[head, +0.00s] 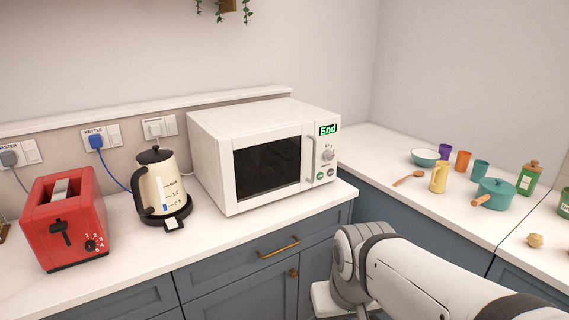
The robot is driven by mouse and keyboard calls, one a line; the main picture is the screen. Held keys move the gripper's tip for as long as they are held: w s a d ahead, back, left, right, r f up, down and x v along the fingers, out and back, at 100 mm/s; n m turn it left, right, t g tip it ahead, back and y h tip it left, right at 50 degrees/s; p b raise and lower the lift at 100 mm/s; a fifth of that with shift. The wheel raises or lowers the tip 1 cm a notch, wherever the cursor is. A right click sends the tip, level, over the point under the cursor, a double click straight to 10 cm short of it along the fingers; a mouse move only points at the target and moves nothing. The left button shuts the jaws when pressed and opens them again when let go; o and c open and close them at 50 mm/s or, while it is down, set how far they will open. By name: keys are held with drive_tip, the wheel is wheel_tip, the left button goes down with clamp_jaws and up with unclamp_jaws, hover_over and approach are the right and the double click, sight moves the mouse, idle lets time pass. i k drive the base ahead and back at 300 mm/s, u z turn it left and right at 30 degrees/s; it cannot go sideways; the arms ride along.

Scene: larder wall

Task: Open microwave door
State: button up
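A white microwave (262,148) stands on the counter against the wall, right of a kettle. Its door (267,167) with a dark window is shut. A vertical handle (310,159) runs along the door's right side. The control panel (326,158) is right of the handle, with a green display reading "End", a dial and buttons. My arm reaches in from the lower right, in front of the lower cabinets and below the counter top. The fingers of my gripper do not show in this view.
A cream kettle (158,182) on its base and a red toaster (65,221) stand left of the microwave. The right counter holds a teal pot (495,192), a bowl (425,157), a yellow mug (438,178) and several other items. The counter's front edge before the microwave is clear.

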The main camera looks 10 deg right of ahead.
sight(258, 168)
drive_tip(key=u, duration=0.15)
drive_tip(key=i, duration=1)
